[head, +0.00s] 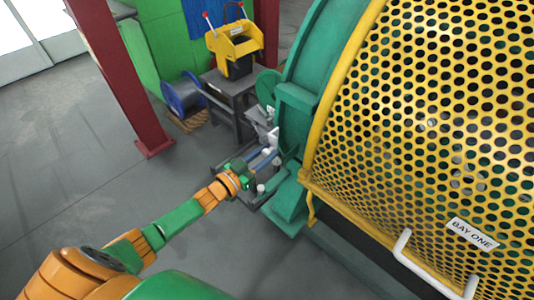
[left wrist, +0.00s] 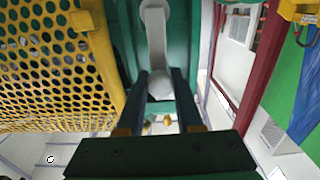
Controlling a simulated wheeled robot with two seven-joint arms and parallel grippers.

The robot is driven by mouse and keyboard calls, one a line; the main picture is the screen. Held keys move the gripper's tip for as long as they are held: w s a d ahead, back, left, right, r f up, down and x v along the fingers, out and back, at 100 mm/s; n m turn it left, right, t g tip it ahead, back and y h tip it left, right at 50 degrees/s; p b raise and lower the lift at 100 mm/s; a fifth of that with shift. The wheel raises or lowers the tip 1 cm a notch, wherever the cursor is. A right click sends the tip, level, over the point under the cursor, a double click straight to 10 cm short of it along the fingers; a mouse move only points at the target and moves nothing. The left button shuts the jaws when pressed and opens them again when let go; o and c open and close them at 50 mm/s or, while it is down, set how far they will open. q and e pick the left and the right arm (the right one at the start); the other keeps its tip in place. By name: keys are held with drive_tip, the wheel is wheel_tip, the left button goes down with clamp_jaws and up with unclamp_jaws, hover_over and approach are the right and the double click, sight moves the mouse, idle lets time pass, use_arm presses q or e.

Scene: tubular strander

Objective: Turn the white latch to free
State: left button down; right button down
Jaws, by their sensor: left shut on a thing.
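The white latch (left wrist: 156,38) shows in the left wrist view as a lever with a round hub at the top, on a green machine part. Its arm runs down from the hub to between my fingers. My left gripper (left wrist: 160,78) is shut on the latch, with one dark finger on each side of its lower part. In the head view my left gripper (head: 264,160) reaches the green frame beside the yellow guard, and a small white part (head: 272,137) shows just beyond it. My right gripper is not in view.
A large yellow perforated guard (head: 430,120) marked "BAY ONE", with a white handle (head: 402,244), fills the right side. A dark bench (head: 232,92) carries a yellow box (head: 233,45). A red column (head: 108,70) stands at left. The grey floor (head: 60,170) is clear.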

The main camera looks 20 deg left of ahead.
use_arm(q)
drive_tip(key=shift+f, duration=0.1)
drive_tip(key=c, duration=0.6)
unclamp_jaws()
drive_tip(key=shift+o, duration=0.2)
drive_tip(key=shift+s+a, duration=0.1)
drive_tip(key=p+v, duration=0.1)
drive_tip(key=v, duration=0.6)
